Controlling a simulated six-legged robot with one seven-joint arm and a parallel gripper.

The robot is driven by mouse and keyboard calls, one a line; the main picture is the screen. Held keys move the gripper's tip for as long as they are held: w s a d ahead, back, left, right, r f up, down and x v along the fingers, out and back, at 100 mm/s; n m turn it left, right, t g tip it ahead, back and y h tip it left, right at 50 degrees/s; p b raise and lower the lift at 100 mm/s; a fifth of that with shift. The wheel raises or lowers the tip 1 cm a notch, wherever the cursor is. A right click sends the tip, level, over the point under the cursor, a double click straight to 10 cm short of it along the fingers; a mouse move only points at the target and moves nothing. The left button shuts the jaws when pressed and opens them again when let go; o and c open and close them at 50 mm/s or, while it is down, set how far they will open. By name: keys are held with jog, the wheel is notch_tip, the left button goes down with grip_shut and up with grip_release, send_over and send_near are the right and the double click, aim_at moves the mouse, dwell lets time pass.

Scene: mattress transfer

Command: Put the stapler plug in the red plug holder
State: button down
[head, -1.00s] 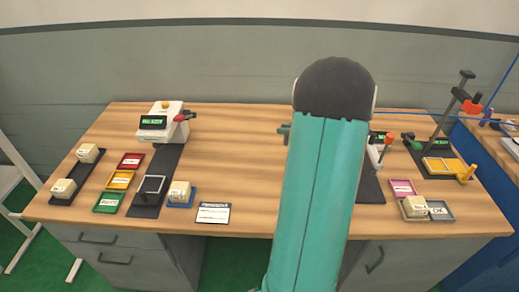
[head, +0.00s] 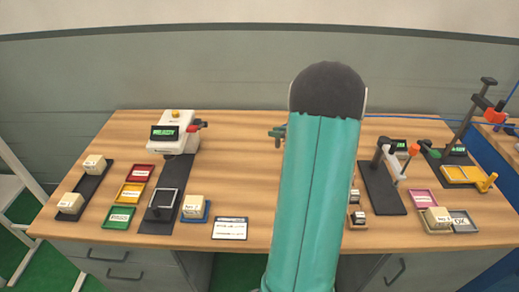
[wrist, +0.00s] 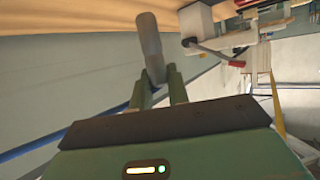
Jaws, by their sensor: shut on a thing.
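My gripper (wrist: 158,88) shows in the wrist view with its two green fingers closed around a grey, rounded, rod-like piece (wrist: 150,42). I cannot tell for sure that it is the stapler plug. In the head view a small dark green part, likely my gripper's tip (head: 277,133), shows just left of my teal arm, above the back of the table. My arm hides most of the gripper. I cannot make out a red plug holder for certain. A red tray (head: 141,173) lies left, and a red-orange part (head: 494,115) sits at far right.
A white machine (head: 176,130) with a green-lit display stands back left. Yellow and green trays (head: 119,218), cream blocks and a label card (head: 231,228) lie in front. A black lever stand (head: 384,190) is right of my arm. A blue cable (head: 420,119) crosses the back right.

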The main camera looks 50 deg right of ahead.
jog(key=shift+w+a+f, duration=0.35)
jog(key=shift+w+f, duration=0.95)
jog(key=shift+f, duration=0.45)
jog(key=shift+w+a+f, duration=0.3)
jog(key=shift+w+f, duration=1.05)
jog(key=shift+f, duration=0.35)
jog(key=shift+w+a+f, duration=0.35)
jog(key=shift+w+f, duration=0.95)
jog(key=shift+f, duration=0.45)
jog(key=shift+f, duration=0.1)
jog(key=c, duration=1.4)
grip_release()
jog(key=shift+o, duration=0.2)
